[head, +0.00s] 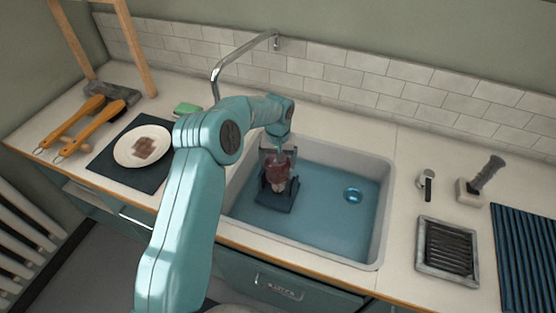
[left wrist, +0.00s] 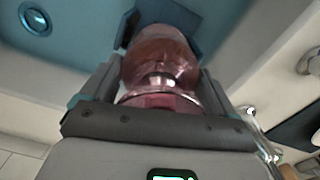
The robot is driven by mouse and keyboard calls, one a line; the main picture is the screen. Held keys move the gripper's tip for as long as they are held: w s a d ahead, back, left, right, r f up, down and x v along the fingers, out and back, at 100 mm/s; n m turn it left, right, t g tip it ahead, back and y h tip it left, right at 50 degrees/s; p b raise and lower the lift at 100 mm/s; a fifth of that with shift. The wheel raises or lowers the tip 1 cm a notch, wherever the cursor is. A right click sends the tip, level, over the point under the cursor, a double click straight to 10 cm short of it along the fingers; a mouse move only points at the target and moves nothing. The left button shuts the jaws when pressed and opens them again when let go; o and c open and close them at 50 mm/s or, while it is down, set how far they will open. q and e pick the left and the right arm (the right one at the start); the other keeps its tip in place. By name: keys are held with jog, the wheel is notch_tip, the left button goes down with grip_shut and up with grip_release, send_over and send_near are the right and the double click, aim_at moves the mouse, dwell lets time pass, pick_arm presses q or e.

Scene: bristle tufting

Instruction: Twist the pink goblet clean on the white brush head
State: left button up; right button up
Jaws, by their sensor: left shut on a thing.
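The pink goblet (head: 277,170) is in the sink, above a dark blue brush base (head: 275,200). My left gripper (head: 279,159) comes down from above and is shut on the goblet. In the left wrist view, the see-through goblet (left wrist: 160,48) sits between the two dark fingers of the gripper (left wrist: 155,75), with a brownish-red tint inside its bowl. A dark blue piece of the base shows behind it. The white brush head is mostly hidden by the goblet and gripper; I cannot tell how far it sits inside the bowl. My right gripper is not in view.
The sink (head: 372,255) holds blue water, with a round drain (head: 353,195) to the right. A faucet (head: 245,50) arches behind. A plate (head: 128,157), a green sponge (head: 187,109) and orange-handled brushes (head: 75,122) lie left. A grate (head: 447,250) and ribbed mat (head: 525,260) lie right.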

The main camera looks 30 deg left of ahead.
pick_arm(q)
jog(key=shift+f, duration=0.15)
jog(key=shift+f+b, duration=0.25)
jog(key=shift+b, duration=0.1)
jog(key=shift+f, duration=0.2)
jog(key=shift+b, duration=0.35)
jog(key=n, duration=0.1)
jog(key=n+b, duration=0.1)
jog(key=shift+d+f+n, duration=0.1)
jog(key=shift+f+n, duration=0.15)
jog(key=shift+n, duration=0.05)
jog(key=shift+r+n+b, duration=0.1)
jog(key=shift+n+b, duration=0.25)
jog(key=shift+n, duration=0.35)
jog(key=shift+s, duration=0.1)
